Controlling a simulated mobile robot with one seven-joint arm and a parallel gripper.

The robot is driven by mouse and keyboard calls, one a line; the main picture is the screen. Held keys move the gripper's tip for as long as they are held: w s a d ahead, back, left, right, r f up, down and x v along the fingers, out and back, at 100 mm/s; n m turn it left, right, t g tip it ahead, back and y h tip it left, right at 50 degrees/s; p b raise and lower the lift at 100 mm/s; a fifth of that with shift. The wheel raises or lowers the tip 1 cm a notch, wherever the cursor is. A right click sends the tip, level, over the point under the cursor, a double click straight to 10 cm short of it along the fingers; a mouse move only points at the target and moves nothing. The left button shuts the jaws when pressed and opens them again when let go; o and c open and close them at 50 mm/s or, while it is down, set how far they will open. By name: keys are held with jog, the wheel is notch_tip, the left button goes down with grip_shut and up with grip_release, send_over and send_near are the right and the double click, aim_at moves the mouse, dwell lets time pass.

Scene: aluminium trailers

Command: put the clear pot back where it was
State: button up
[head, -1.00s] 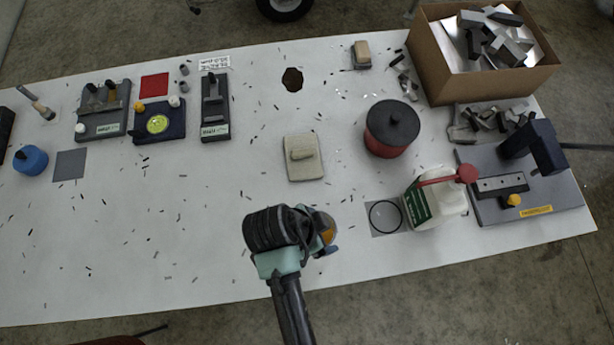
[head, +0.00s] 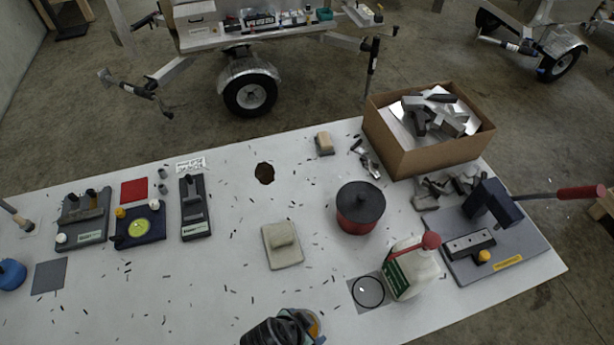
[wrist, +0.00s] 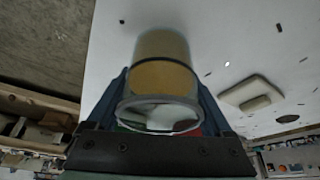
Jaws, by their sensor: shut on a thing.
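The clear pot (wrist: 163,75), with amber contents and a dark band, is between the blue fingers of my gripper (wrist: 160,108) in the wrist view. My gripper is shut on it. In the head view my gripper (head: 308,326) is at the bottom edge, over the front of the table, and only a little of the pot's amber side shows. A grey square with a black ring (head: 354,286) lies to its right, beside the white jug. A plain grey square (head: 49,276) lies at the far left. Neither square has a pot on it.
The white jug (head: 415,272) with a red cap stands close to the ringed square. A red pot with black lid (head: 360,208), a beige block (head: 282,246) and a lever tool (head: 500,225) stand on the table (head: 200,290). The front left is mostly clear.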

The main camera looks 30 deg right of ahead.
jog(key=shift+f, duration=1.25)
